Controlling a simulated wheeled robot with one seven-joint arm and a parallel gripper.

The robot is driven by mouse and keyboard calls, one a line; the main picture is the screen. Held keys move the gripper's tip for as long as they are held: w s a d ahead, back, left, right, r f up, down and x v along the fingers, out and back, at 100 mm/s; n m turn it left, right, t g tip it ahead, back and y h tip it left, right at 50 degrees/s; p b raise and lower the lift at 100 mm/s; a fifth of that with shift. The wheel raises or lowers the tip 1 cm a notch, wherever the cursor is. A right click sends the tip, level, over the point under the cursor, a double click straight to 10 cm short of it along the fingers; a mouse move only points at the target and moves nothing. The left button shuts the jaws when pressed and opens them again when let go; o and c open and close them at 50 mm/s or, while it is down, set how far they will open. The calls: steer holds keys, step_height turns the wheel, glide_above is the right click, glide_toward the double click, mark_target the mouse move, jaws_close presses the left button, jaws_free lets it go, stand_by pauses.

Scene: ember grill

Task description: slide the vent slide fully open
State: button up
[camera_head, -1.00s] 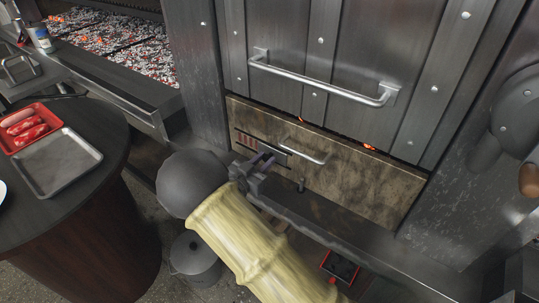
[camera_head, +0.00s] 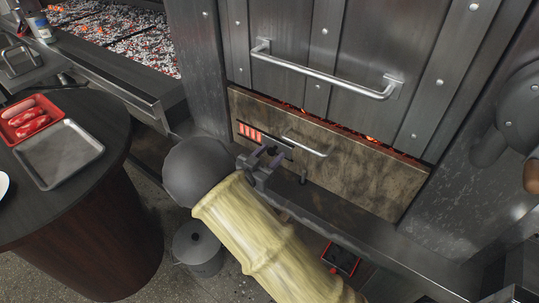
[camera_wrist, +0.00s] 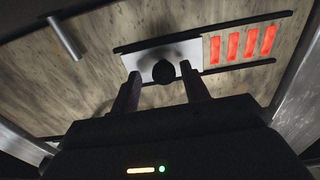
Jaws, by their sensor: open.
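The vent slide is a pale plate (camera_wrist: 186,54) with a dark round knob (camera_wrist: 163,71), set between two dark rails in the wrist view. Several glowing red vent slots (camera_wrist: 243,45) lie uncovered beside the plate; they also show left of my gripper in the head view (camera_head: 249,132). The plate sits close to the rail ends away from the slots. My gripper (camera_wrist: 160,74) is open, with one finger on each side of the knob and gaps visible. In the head view my gripper (camera_head: 264,156) is at the lower panel and hides most of the slide.
A small bar handle (camera_head: 304,147) is on the same panel (camera_head: 365,175), right of my gripper. A large door handle (camera_head: 325,74) is above. A ledge runs below the panel. A round table (camera_head: 95,205) with trays stands left, and a lidded pot (camera_head: 197,247) is on the floor.

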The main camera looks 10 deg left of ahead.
steer(key=p+v, duration=0.1)
steer(key=v, duration=1.6)
steer(key=shift+s, duration=0.15)
